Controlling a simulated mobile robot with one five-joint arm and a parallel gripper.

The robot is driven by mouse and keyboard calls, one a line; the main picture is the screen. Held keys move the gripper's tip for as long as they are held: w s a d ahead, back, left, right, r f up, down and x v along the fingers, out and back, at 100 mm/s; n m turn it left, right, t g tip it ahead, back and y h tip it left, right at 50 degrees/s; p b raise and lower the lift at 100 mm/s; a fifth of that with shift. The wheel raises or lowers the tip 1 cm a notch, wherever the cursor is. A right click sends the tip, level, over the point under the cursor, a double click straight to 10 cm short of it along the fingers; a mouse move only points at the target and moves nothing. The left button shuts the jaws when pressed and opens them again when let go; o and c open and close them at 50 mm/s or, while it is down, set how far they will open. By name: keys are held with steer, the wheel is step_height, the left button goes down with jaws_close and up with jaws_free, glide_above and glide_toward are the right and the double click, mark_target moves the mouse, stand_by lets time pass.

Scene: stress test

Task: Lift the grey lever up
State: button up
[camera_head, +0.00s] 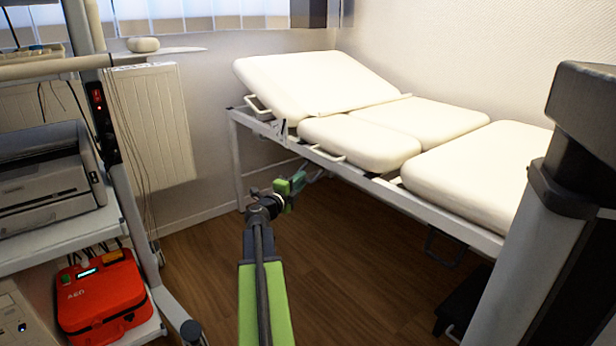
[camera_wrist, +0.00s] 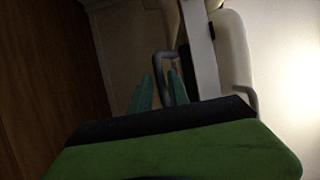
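The grey lever (camera_wrist: 157,62) shows in the wrist view as a bent, loop-shaped bar beside the pale bed frame. My gripper (camera_wrist: 160,78) has two teal fingers that stand apart, so it is open. One leg of the lever appears to run down into the gap between the fingers; contact cannot be told in the dark picture. In the head view my green gripper (camera_head: 297,183) is low beside the long side of the examination bed (camera_head: 345,167), under the frame edge. The lever is hard to make out there, largely hidden by the gripper.
A cart with a printer (camera_head: 45,185) and a red AED case (camera_head: 102,298) stands at the left. A radiator (camera_head: 155,125) is on the back wall. The bed's rail and handles are close to my gripper. Wooden floor (camera_head: 340,265) is free in front of the bed.

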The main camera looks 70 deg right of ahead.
steer(key=d, duration=0.2)
steer(key=s+d, duration=0.1)
steer(key=d, duration=0.2)
steer(key=shift+d, duration=0.15)
jaws_close()
